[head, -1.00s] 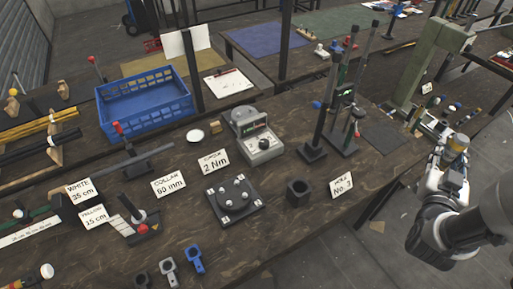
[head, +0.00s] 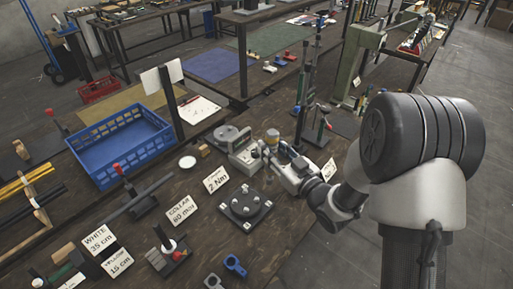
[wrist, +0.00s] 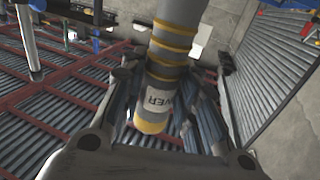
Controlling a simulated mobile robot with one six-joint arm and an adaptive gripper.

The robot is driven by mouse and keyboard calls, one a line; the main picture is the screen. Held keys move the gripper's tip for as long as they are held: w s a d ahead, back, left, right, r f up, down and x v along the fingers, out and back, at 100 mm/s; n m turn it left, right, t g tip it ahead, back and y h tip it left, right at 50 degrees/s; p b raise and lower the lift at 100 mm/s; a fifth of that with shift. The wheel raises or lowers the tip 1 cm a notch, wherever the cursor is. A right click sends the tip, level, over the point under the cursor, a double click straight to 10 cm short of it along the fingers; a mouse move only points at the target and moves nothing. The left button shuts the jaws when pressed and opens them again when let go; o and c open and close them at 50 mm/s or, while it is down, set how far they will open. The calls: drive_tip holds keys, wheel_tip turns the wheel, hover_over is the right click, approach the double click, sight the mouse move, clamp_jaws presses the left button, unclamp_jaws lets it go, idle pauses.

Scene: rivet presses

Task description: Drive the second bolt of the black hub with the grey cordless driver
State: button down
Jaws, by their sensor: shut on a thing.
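The black hub (head: 237,218) is a dark square plate with several light bolt heads on its top, near the middle of the head view. The grey driver (head: 272,141) with a yellow top is held upright in my gripper (head: 274,158). The gripper is shut around it, behind and to the right of the hub. In the wrist view the driver (wrist: 172,62) shows grey with yellow bands and a partly hidden label, between the fingers (wrist: 165,112). Its lower end is hard to make out in the head view, and no contact with a bolt is visible.
A "2 Nm" card (head: 216,180) stands left of the hub, with a grey device (head: 240,152) behind it. Tall black stands (head: 303,100) rise behind my gripper. Blue and grey brackets (head: 235,266) lie in front. A blue crate (head: 120,150) is farther left.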

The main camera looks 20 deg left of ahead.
drive_tip(key=s+a, duration=0.1)
drive_tip(key=a+n+g+y, duration=0.1)
drive_tip(key=s+a+g, duration=0.1)
drive_tip(key=shift+s+a+f+n, duration=0.2)
drive_tip(key=shift+s+a+n, duration=0.1)
wheel_tip(320, 180, down, 5)
drive_tip(key=b, duration=0.5)
drive_tip(key=shift+f+b, duration=0.15)
drive_tip(key=shift+b, duration=0.8)
idle(1.6)
drive_tip(key=shift+s+d+f, duration=0.1)
drive_tip(key=shift+f, duration=1.15)
idle(1.8)
drive_tip(key=shift+r, duration=0.1)
idle(0.6)
